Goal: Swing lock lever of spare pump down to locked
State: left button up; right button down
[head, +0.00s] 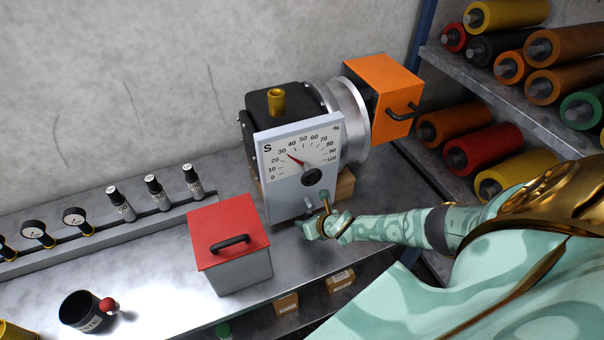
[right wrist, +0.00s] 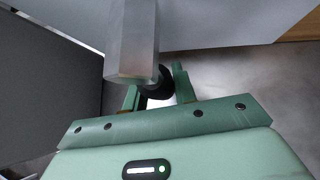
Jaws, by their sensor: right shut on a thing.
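The spare pump (head: 275,145) sits on the metal bench, with a black body and a pale front panel marked S. Its dial (head: 301,157) has a red needle near 30 and a black knob below. My right gripper (head: 318,224) is at the panel's lower right edge. In the right wrist view its fingers (right wrist: 157,90) are closed around a dark rounded grip (right wrist: 159,84), probably the lock lever's end. A pale square metal bar (right wrist: 132,45) stands just in front of it. The gripper hides much of the lever, so I cannot tell its angle. My left gripper is out of view.
A grey box with a red lid (head: 228,232) stands left of the pump's front. An orange box (head: 384,98) caps the pump's far end. A shelf (head: 480,78) with several coloured rollers is at right. Gauges and bottles line the bench's back.

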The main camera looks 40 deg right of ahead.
jog(key=shift+s+d+n+h+p, duration=0.15)
jog(key=shift+d+n+h+p, duration=0.2)
jog(key=shift+h+p, duration=0.3)
jog(key=shift+d, duration=0.2)
jog(key=shift+s+f, duration=0.1)
jog(key=shift+f, duration=0.05)
jog(key=c, duration=1.1)
grip_release()
jog(key=shift+d, duration=0.1)
jog(key=shift+p, duration=0.3)
